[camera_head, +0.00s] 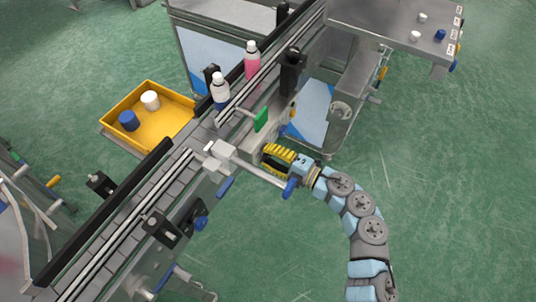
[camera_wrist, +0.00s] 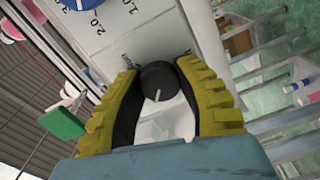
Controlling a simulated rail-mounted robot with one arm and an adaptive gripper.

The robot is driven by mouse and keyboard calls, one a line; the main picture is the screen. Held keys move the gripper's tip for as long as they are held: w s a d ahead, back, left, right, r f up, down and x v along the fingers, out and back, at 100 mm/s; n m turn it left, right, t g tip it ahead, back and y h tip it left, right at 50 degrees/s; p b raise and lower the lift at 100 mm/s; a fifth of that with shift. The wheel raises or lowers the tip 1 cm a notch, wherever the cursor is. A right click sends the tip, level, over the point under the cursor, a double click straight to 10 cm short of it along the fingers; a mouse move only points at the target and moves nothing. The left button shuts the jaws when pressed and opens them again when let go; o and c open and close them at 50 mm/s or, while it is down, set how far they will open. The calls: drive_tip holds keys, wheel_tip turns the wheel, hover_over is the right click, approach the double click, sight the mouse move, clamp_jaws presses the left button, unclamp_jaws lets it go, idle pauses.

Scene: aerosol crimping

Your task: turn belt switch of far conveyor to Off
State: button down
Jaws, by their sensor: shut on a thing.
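The belt switch is a round black knob (camera_wrist: 158,82) with a white pointer line, on a pale panel (camera_wrist: 145,38) in the wrist view. My gripper (camera_wrist: 157,72) has its yellow ribbed fingers closed around the knob, one on each side. Small lettering beside the knob is partly hidden by the fingers and unreadable. In the head view my gripper (camera_head: 266,160) reaches the side of the conveyor (camera_head: 178,180) from the right, and the knob is hidden there.
A blue dial (camera_wrist: 75,4) marked 1.0 and 2.0 sits by the knob. A green plate (camera_head: 261,119) and a blue-ended rod (camera_head: 262,176) are close to my gripper. White and pink bottles (camera_head: 252,62) stand on the belt. A yellow tray (camera_head: 160,128) is left; open floor lies right.

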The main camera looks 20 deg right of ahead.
drive_tip(key=c, duration=0.7)
unclamp_jaws()
drive_tip(key=shift+o, duration=0.2)
drive_tip(key=v, duration=1.2)
